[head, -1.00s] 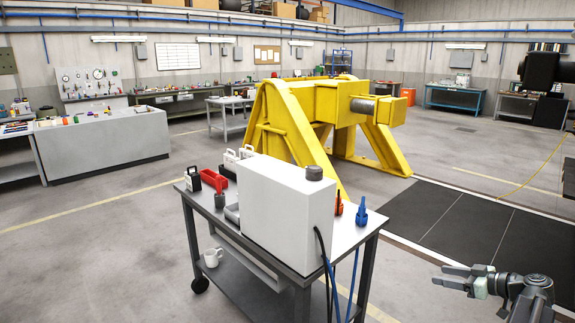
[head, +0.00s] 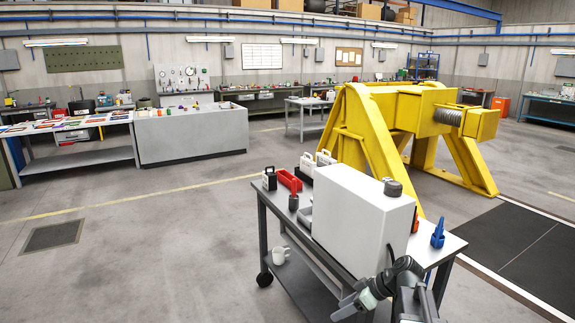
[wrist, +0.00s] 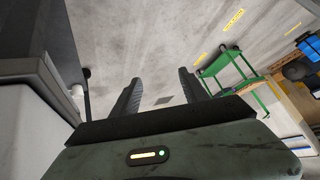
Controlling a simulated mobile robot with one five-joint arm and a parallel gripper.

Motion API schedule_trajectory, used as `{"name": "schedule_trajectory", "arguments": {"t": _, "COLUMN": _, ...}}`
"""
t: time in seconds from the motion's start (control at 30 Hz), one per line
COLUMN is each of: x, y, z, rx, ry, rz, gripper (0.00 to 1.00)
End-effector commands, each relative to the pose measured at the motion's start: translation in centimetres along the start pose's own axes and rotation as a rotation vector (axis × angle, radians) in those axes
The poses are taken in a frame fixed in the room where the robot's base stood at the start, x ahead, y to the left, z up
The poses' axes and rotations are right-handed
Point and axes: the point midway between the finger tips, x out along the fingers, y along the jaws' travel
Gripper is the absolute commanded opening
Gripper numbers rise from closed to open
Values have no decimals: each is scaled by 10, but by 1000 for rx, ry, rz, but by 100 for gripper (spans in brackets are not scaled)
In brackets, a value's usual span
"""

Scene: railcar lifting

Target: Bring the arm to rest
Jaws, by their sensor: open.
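My arm (head: 408,285) shows at the bottom of the head view, right of centre. It is bent, and its gripper (head: 352,304) points left, in front of the grey cart (head: 262,223) in the picture. Whether it touches the cart I cannot tell from this view. In the wrist view the two dark fingers of my gripper (wrist: 160,78) stand apart with only bare floor showing between them. Nothing is held.
A yellow stand (head: 370,140) is behind. Floor at left is clear. A green cart (wrist: 222,62) shows in the wrist view.

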Motion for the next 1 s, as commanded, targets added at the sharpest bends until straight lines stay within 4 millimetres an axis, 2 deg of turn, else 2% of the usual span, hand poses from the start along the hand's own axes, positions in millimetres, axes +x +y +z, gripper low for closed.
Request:
{"name": "schedule_trajectory", "arguments": {"t": 0.03, "x": 18, "y": -24, "z": -7, "rx": 16, "ry": -65, "rz": -16, "gripper": 52}}
{"name": "schedule_trajectory", "arguments": {"t": 0.1, "x": 39, "y": -48, "z": -8, "rx": 68, "ry": -168, "rz": -15, "gripper": 52}}
{"name": "schedule_trajectory", "arguments": {"t": 0.2, "x": 59, "y": -79, "z": 0, "rx": 175, "ry": -321, "rz": 35, "gripper": 52}}
{"name": "schedule_trajectory", "arguments": {"t": 0.27, "x": 62, "y": -88, "z": 11, "rx": 261, "ry": -401, "rz": 95, "gripper": 52}}
{"name": "schedule_trajectory", "arguments": {"t": 0.4, "x": 45, "y": -83, "z": 47, "rx": 509, "ry": -520, "rz": 284, "gripper": 52}}
{"name": "schedule_trajectory", "arguments": {"t": 0.53, "x": 27, "y": -74, "z": 69, "rx": 723, "ry": -559, "rz": 445, "gripper": 52}}
{"name": "schedule_trajectory", "arguments": {"t": 0.7, "x": 24, "y": -70, "z": 72, "rx": 902, "ry": -536, "rz": 528, "gripper": 52}}
{"name": "schedule_trajectory", "arguments": {"t": 0.77, "x": 24, "y": -71, "z": 72, "rx": 921, "ry": -532, "rz": 534, "gripper": 52}}
{"name": "schedule_trajectory", "arguments": {"t": 0.8, "x": 24, "y": -71, "z": 72, "rx": 925, "ry": -530, "rz": 534, "gripper": 56}}
{"name": "schedule_trajectory", "arguments": {"t": 0.97, "x": 24, "y": -71, "z": 72, "rx": 923, "ry": -530, "rz": 533, "gripper": 56}}
{"name": "schedule_trajectory", "arguments": {"t": 1.0, "x": 24, "y": -71, "z": 72, "rx": 923, "ry": -530, "rz": 533, "gripper": 45}}
